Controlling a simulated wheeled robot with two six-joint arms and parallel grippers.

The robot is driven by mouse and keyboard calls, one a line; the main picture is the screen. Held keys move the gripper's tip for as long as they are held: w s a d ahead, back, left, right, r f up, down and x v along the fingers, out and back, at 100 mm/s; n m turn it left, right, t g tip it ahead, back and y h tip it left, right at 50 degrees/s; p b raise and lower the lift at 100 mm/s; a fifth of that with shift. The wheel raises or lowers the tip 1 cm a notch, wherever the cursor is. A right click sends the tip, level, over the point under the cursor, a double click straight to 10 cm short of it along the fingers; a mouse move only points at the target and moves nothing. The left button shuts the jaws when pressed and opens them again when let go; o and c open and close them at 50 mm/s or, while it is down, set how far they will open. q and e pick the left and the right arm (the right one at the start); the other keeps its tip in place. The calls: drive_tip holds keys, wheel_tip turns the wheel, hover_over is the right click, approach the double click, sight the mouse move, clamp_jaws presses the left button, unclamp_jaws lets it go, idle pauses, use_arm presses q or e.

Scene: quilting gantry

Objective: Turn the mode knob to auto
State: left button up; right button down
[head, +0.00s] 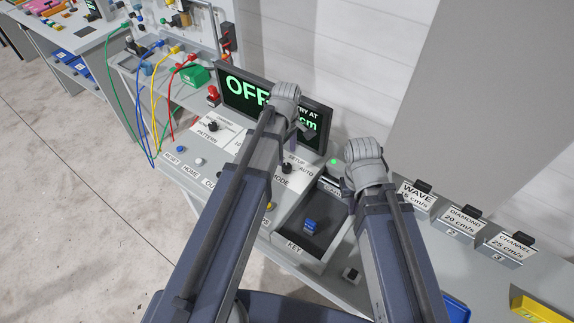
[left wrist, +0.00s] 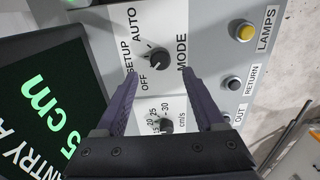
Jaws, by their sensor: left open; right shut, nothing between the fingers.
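The mode knob (head: 287,168) is a small black knob on a white plate marked OFF, SETUP and AUTO. In the left wrist view the knob (left wrist: 159,58) shows just beyond my fingertips, in line with the gap between them; its pointer appears turned toward the OFF side. My left gripper (left wrist: 159,73) is open, with nothing between its fingers. In the head view the left gripper (head: 306,130) hangs in front of the screen, above the panel, partly hidden by its wrist. My right gripper (head: 337,185) is shut and empty over the panel by the key tray.
The screen (head: 238,92) reads OFF in green. A cm/s dial (left wrist: 166,125) lies beside the knob, below my left fingers in the wrist view. Push buttons, including a yellow one (left wrist: 245,32), line the panel edge.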

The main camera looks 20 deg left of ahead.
sight(287, 166)
use_arm(q)
wheel_tip(287, 166, down, 6)
drive_tip(key=b, duration=0.5)
use_arm(e)
wheel_tip(287, 166, down, 6)
drive_tip(key=shift+f, duration=0.1)
use_arm(q)
drive_tip(key=shift+c, duration=0.3)
clamp_jaws()
